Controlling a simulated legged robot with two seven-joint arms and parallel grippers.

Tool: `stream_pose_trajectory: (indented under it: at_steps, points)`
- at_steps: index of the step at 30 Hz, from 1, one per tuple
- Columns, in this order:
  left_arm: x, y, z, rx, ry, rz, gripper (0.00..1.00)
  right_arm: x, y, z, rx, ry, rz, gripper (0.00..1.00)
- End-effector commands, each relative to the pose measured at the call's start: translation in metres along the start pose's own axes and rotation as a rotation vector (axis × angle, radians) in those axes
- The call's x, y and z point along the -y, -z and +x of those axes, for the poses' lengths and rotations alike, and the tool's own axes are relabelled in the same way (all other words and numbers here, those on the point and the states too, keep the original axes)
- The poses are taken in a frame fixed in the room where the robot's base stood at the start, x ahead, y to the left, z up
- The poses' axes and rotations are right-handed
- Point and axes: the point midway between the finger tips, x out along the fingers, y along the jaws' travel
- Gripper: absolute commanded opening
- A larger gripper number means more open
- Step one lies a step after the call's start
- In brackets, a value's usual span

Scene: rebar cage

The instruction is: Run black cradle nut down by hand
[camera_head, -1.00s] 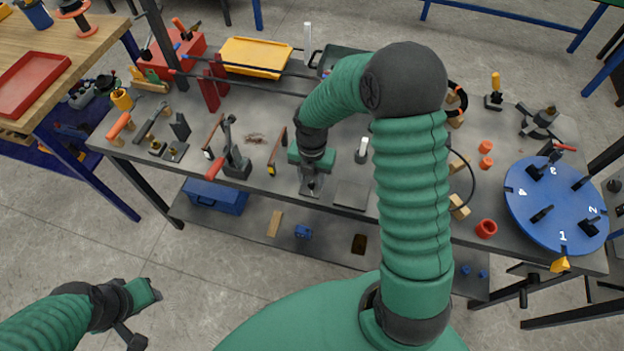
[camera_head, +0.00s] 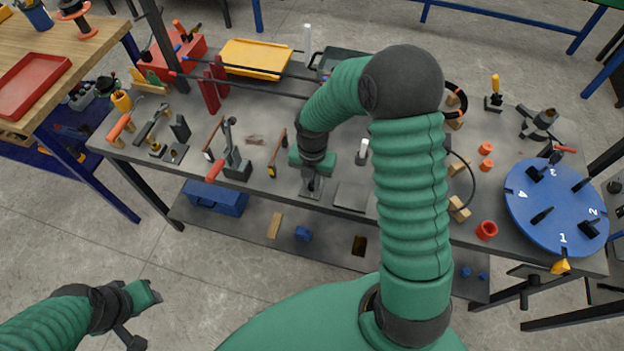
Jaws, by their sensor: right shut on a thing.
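My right gripper (camera_head: 313,182) points down at a small grey plate fixture (camera_head: 309,194) near the front edge of the grey bench. It is shut on a small dark part at the fixture, which I take to be the black cradle nut. The fingers and wrist hide most of it, so its thread and seating cannot be made out. My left gripper (camera_head: 143,318) hangs low at the left, over the floor in front of the bench, away from the fixture. Its finger opening is not clear.
A toggle clamp with a red handle (camera_head: 215,171) and an orange-and-black bar tool (camera_head: 277,154) stand left of the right gripper. A flat dark plate (camera_head: 352,196) lies to its right. A blue numbered disc (camera_head: 555,205) sits at the bench's right end. My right arm hides the bench middle.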

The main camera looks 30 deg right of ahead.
Motion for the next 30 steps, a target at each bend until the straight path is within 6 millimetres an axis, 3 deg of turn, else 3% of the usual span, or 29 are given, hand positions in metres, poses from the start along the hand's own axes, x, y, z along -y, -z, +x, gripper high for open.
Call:
stream_pose_trajectory:
  at_steps: [11, 30]
  points:
    - [0.000, 0.004, -0.017, 0.000, 0.000, 0.000, 0.36, 0.000, 0.001, -0.003, -0.004, 0.001, 0.167, 0.00]
    - [0.000, 0.013, -0.053, 0.000, 0.000, 0.000, 0.36, 0.001, 0.002, -0.003, -0.002, 0.000, 0.760, 0.00]
